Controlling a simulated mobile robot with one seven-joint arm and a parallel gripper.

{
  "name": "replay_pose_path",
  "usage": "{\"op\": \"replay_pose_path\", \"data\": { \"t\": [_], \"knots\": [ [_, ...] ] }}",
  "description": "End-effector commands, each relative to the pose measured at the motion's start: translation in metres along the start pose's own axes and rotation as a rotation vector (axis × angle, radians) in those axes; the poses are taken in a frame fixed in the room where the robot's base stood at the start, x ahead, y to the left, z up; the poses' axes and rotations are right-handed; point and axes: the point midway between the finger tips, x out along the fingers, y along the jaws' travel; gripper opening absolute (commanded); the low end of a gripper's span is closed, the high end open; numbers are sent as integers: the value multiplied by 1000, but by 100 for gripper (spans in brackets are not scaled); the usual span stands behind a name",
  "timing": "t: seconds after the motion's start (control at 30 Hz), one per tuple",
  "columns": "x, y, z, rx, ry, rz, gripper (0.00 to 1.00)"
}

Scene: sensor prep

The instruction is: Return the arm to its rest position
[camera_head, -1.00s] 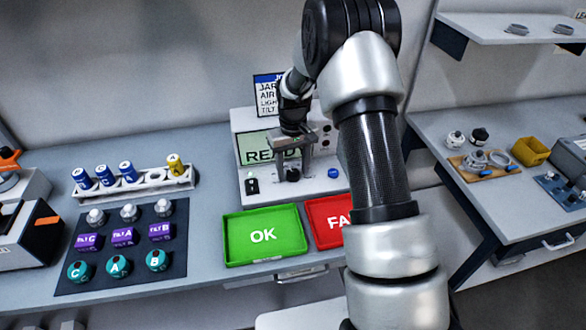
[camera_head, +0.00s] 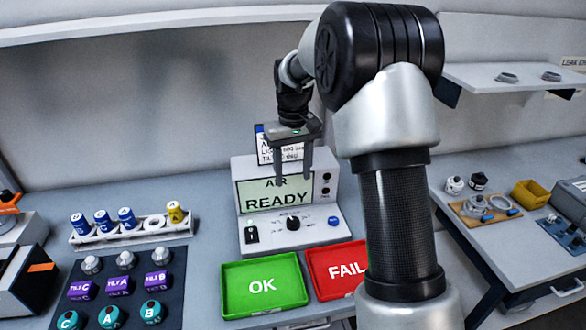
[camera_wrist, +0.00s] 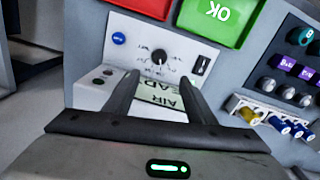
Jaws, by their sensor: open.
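My gripper (camera_head: 293,165) is open and empty. In the head view it hangs fingers down in front of the upper part of the test box (camera_head: 240,182), whose screen (camera_head: 275,192) reads "AIR READY". In the wrist view my two fingers (camera_wrist: 160,100) stand apart, with the box's black knob (camera_wrist: 159,56) and part of the screen (camera_wrist: 160,102) beyond them. Nothing is between the fingers. My arm rises at the right of the head view and bends over toward the box. A sign behind my gripper is partly hidden.
A green OK tray (camera_head: 285,308) and a red FAIL tray (camera_head: 330,285) lie before the box. At left are a rack (camera_head: 85,238) of cylinders and a dark mat (camera_head: 100,295) with several parts. A side table (camera_head: 475,245) and a shelf (camera_head: 480,78) are at right.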

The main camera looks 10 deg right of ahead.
Motion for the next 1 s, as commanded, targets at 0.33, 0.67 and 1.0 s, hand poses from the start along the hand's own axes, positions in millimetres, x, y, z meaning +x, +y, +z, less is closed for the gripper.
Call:
{"op": "replay_pose_path", "data": {
  "t": [0.33, 0.67, 1.0],
  "knots": [
    [-10, 0, 0, 0, 0, 0, 51],
    [-55, -5, 25, 14, 54, 14, 51],
    [-161, -29, 155, 85, 259, 48, 51]
  ]
}}
